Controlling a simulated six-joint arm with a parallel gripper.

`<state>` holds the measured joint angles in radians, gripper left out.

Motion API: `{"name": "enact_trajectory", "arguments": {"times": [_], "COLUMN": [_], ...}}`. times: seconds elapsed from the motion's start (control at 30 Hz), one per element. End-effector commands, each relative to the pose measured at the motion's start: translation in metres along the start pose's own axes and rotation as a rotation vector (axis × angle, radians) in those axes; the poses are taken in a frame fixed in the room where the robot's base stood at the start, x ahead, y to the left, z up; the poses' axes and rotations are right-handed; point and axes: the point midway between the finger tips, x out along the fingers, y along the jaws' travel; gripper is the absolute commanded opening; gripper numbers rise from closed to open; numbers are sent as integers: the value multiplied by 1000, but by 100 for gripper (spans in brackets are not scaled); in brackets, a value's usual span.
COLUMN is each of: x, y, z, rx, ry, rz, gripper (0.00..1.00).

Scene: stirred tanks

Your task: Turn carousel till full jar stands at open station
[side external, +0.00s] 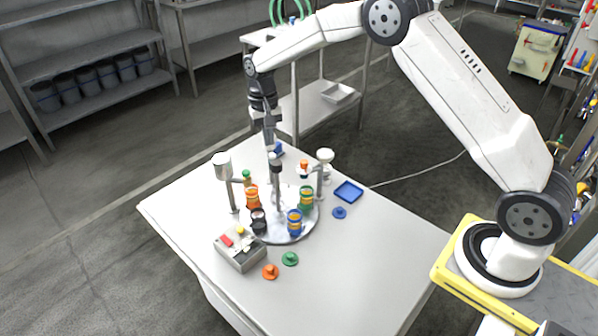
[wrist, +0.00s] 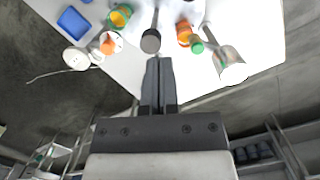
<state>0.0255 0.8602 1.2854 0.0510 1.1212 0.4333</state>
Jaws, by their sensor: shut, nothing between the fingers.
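The carousel (side external: 277,236) is a round metal disc on the white table, with a central post topped by a dark knob (side external: 275,159). The knob also shows in the wrist view (wrist: 151,41). Around the post stand an orange jar (side external: 252,197), a green jar (side external: 306,199), a blue-banded jar (side external: 294,223) and a black jar (side external: 258,221). I cannot tell which jar is full or which station is open. My gripper (wrist: 158,62) is shut and empty, pointing down close behind the knob; contact is not clear. It also shows in the side view (side external: 269,148).
Posts carry a metal cup (side external: 222,166) at left and a white head (side external: 325,156) at right. A blue tray (side external: 348,191) sits right. The table's right front is clear.

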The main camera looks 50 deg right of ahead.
Motion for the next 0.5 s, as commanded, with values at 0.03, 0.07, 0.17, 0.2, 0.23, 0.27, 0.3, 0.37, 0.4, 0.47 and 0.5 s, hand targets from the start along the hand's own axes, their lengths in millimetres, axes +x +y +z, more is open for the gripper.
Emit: {"name": "enact_trajectory", "arguments": {"times": [0.03,0.07,0.17,0.2,0.23,0.27,0.3,0.37,0.4,0.47,0.5], "x": [0,1,2,2,2,2,2,2,2,2,2], "y": [-6,-7,-14,-16,-18,-20,-22,-26,-27,-30,-31], "z": [7,11,23,28,31,35,40,46,50,56,59], "rx": [-99,-157,-354,-434,-491,-551,-628,-744,-817,-918,-973], "ry": [-3,-5,-19,-24,-29,-35,-45,-60,-70,-87,-98], "rz": [25,41,91,112,126,142,162,191,210,235,250], "gripper": [0,0,0,0,0,0,0,0,0,0,0]}}
